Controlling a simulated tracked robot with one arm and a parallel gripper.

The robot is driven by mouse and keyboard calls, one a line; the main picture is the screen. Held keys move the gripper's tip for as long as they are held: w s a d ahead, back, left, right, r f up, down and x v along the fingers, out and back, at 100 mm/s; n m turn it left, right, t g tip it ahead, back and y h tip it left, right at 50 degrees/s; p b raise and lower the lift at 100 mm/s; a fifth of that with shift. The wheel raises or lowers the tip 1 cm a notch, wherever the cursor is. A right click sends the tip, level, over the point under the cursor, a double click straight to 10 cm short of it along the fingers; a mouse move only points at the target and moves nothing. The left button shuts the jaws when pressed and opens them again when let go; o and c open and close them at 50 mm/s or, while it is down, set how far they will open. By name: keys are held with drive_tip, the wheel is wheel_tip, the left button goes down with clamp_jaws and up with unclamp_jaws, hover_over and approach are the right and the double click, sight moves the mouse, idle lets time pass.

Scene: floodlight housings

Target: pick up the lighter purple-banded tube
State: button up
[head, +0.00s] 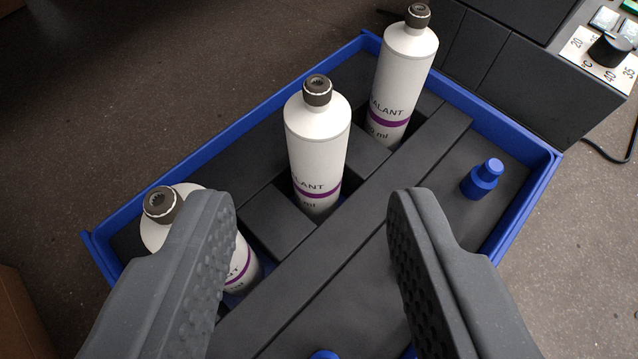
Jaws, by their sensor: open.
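Three white tubes with dark grey caps and purple bands stand in slots of a blue-rimmed tray (200,153). The near-left tube (160,235) is partly hidden by my left finger. The middle tube (317,145) stands between and beyond my fingertips, its label ending in "ALANT". The far tube (405,65) stands toward the back right. All three bands look a similar purple, and I cannot tell which tube is the lighter. My gripper (312,205) is open, with nothing between its textured pads.
Dark foam dividers fill the tray. A blue capped piece (482,180) stands at its right, and blue bits (324,355) show at the bottom edge. A dark unit with a knob (608,50) stands beyond the tray at upper right. Floor is clear at upper left.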

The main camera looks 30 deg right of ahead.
drive_tip(key=b, duration=0.3)
approach(317, 97)
drive_tip(key=x, duration=0.4)
drive_tip(key=shift+w, duration=0.15)
drive_tip(key=b+x, duration=0.2)
drive_tip(key=x, duration=0.2)
drive_tip(key=shift+d+f, duration=0.1)
drive_tip(key=shift+f, duration=0.2)
drive_tip(key=shift+w+d+f, duration=0.1)
drive_tip(key=shift+w+d, duration=0.1)
drive_tip(key=shift+w, duration=0.3)
clamp_jaws()
